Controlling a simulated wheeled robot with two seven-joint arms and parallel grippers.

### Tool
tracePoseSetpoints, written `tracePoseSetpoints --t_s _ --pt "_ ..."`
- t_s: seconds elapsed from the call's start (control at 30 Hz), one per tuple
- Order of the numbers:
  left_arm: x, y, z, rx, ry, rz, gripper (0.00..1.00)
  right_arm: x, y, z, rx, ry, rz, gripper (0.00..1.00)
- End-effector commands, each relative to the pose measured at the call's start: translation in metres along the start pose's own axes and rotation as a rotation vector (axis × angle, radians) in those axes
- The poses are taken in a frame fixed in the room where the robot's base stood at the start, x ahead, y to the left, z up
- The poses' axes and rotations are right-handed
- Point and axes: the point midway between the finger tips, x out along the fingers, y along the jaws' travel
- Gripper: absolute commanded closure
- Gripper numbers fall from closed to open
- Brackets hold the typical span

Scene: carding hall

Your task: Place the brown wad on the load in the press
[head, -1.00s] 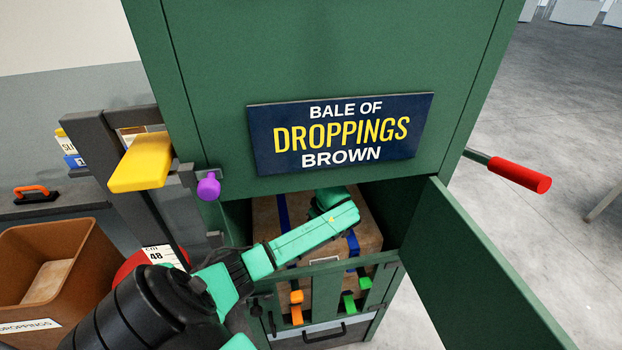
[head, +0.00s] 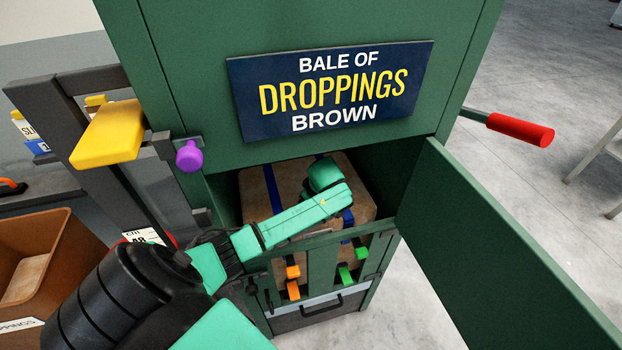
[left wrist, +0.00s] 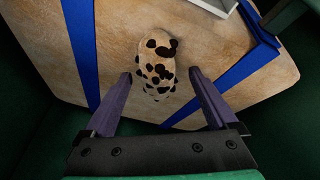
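The load (head: 255,200) is a tan, wrapped bale with blue straps inside the green press (head: 420,110). It also fills much of the left wrist view (left wrist: 220,45). A rounded cream wad with dark brown spots (left wrist: 157,62) lies against the load's surface, between two blue straps. My left gripper (left wrist: 161,74) is open around the wad, with a visible gap at each finger. In the head view my left arm reaches through the press's opening and its hand hides the wad. My right gripper is not in view.
The open green door (head: 500,240) stands to the right of the opening. Orange (head: 292,272) and green (head: 345,272) catches sit on the front below. A yellow block (head: 108,135), a purple knob (head: 189,156) and a brown bin (head: 40,260) are at left. A red handle (head: 520,130) sticks out right.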

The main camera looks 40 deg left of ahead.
Motion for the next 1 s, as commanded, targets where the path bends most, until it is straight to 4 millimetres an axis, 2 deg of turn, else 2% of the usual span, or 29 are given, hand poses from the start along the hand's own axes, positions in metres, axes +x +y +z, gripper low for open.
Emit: tracePoseSetpoints --t_s 0.23,0.43,0.8,1.0 --pt "-0.014 0.002 -0.001 0.001 -0.003 0.004 0.08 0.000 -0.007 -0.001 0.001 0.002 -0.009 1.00" --pt "-0.056 0.002 -0.001 -0.001 -0.004 0.005 0.08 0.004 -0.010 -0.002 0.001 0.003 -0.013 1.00" --pt "-0.092 -0.030 0.083 0.001 -0.006 0.001 0.08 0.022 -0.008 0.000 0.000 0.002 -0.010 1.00" --pt "-0.103 -0.037 0.101 -0.002 -0.001 0.000 0.08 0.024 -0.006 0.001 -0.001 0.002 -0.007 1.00"
